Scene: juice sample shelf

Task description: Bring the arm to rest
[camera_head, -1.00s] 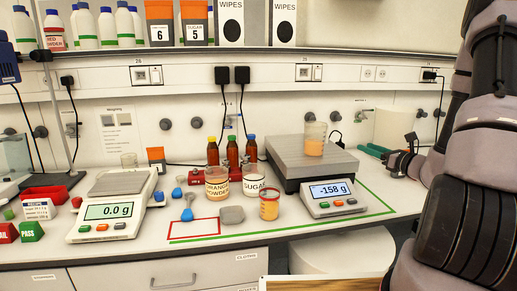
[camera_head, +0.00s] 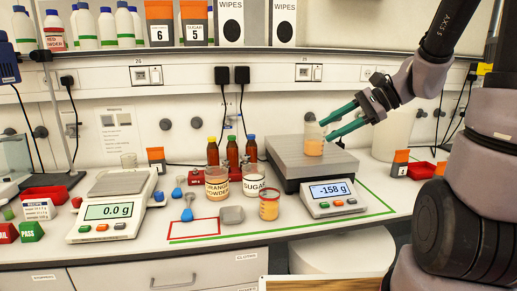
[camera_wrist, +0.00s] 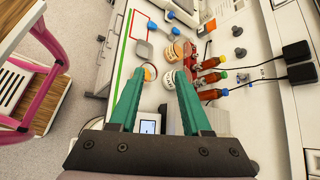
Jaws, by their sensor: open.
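My gripper (camera_head: 325,129) has two teal fingers spread apart, with nothing visible between them. In the head view it reaches in from the upper right, its tips beside or in front of a clear beaker (camera_head: 313,146) with orange contents; the depth gap is unclear. The beaker stands on the large grey scale (camera_head: 333,168), which reads -158 g. In the wrist view the fingers (camera_wrist: 154,74) point across the bench, and the beaker cannot be made out. My arm comes down from the upper right.
An orange cup (camera_head: 269,205), an orange powder jar (camera_head: 217,184) and a sugar jar (camera_head: 253,181) stand left of the scale. Several brown bottles are behind them. A small balance (camera_head: 112,212) reads 0.0 g. An upper shelf (camera_head: 200,51) runs along the wall. Pink-framed furniture (camera_wrist: 50,70) is beyond the bench.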

